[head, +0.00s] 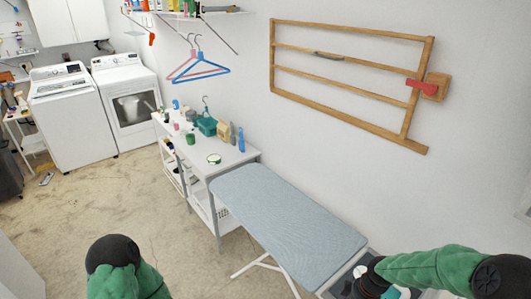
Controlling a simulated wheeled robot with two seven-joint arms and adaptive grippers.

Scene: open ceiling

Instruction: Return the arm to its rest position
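My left arm (125,270) shows at the bottom left as a green sleeve with a black joint cap. Its gripper is outside the picture. My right arm (435,268) comes in from the bottom right, green with a black joint. It reaches left over the near end of the ironing board. Dark parts (366,280) with some red and white show at its left end, at the bottom edge. I cannot tell whether these are my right gripper or something under it, and no fingertips can be made out.
A blue-grey ironing board (285,215) stands along the wall. Behind it is a white table (222,158) with bottles and a teal basket (207,126). A washer (70,115) and dryer (128,102) stand at the back left. The beige floor (100,215) at the left is mostly clear.

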